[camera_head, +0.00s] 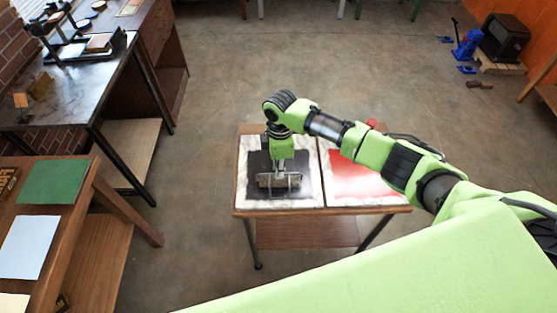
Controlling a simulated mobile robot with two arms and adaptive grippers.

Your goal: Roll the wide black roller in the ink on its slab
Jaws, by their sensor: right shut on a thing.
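A small wooden table (320,212) carries two pale marble slabs side by side. The left slab (243,200) bears a dark patch of black ink (256,163). My right gripper (282,166) points down over this slab, shut on the wide roller (271,182), whose metal frame and barrel show just below the fingers. The roller is over the front half of the black ink; whether it touches the ink cannot be told. The arm and gripper hide the handle and part of the ink. My left gripper is not in view.
The right slab bears red ink (352,182), with a small red item (375,124) at its back edge, partly behind my arm. A bench with green and pale sheets (54,182) stands at left, a press table (85,85) behind it. Open floor lies beyond.

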